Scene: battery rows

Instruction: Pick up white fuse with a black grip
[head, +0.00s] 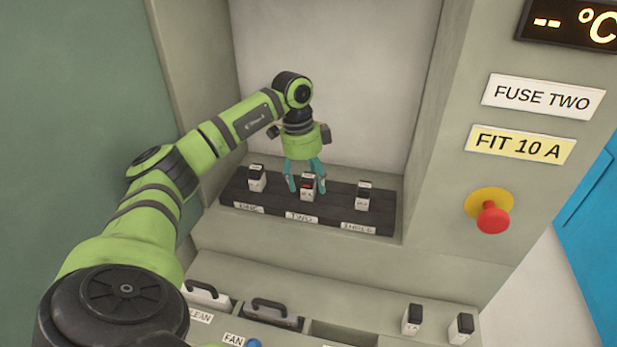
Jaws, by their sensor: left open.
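Three small white fuses with black grips stand in a dark holder (235,195) inside the cabinet recess. One fuse (257,178) is above the label ONE, one (307,190) above TWO and one (363,197) above THREE. The fuse at TWO shows a red mark. My left gripper (306,186) points down with its teal fingers open, one on each side of the fuse at TWO; contact cannot be told. Two more white fuses with black tops, a left one (412,320) and a right one (461,329), stand on the lower ledge. My right gripper is out of view.
Signs read FUSE TWO (542,97) and FIT 10 A (519,145). A red button (492,217) sticks out from the right panel. Two black-handled pieces (207,294) (274,309) sit in the lower ledge, beside an empty slot (350,334). Recess walls flank my left arm.

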